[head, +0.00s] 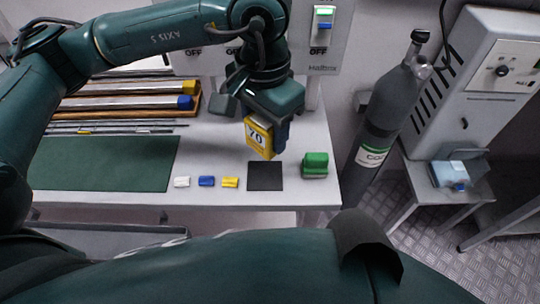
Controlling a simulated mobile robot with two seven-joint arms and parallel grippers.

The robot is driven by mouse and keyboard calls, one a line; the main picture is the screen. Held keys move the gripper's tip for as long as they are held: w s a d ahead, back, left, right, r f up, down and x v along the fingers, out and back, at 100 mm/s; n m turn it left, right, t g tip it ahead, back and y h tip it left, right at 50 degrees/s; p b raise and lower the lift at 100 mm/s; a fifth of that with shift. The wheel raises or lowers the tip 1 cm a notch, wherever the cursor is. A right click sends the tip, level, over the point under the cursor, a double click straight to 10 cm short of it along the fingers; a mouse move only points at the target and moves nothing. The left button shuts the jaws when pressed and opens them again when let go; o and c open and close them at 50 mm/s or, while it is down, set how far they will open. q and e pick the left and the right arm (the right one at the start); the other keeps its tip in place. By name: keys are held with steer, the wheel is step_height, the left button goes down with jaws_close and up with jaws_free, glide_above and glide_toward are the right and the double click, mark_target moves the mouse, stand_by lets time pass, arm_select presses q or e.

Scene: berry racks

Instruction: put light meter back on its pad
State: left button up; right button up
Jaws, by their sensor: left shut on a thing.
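The yellow light meter (258,139), with large dark digits on its face, is held upright in my left gripper (268,122). The gripper is shut on it from above. The small black square pad (265,177) lies bare near the front edge of the white table, just below the meter in the picture. The meter's lower end appears slightly above and behind the pad; the exact gap is hard to tell. My left gripper hides part of the meter's top and right side. My right gripper is not in view.
A green block (315,165) stands just right of the pad. White (182,182), blue (207,181) and yellow (230,182) small pieces lie to its left, beside a green mat (110,163). A grey gas cylinder (385,115) stands beyond the table's right edge.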

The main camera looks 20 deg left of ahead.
mark_target(263, 120)
arm_select(q)
steer(key=f, duration=0.4)
steer(key=shift+s+f, duration=0.2)
steer(key=shift+w+f+p, duration=0.1)
steer(key=shift+f+p, duration=0.2)
steer(key=shift+f, duration=1.8)
steer(key=shift+f, duration=0.1)
steer(key=o, duration=0.7)
steer(key=shift+f+b, duration=0.15)
steer(key=shift+b, duration=0.2)
steer(key=o, duration=0.4)
steer(key=shift+o, duration=0.2)
step_height(263, 120, up, 12)
steer(key=shift+r, duration=0.25)
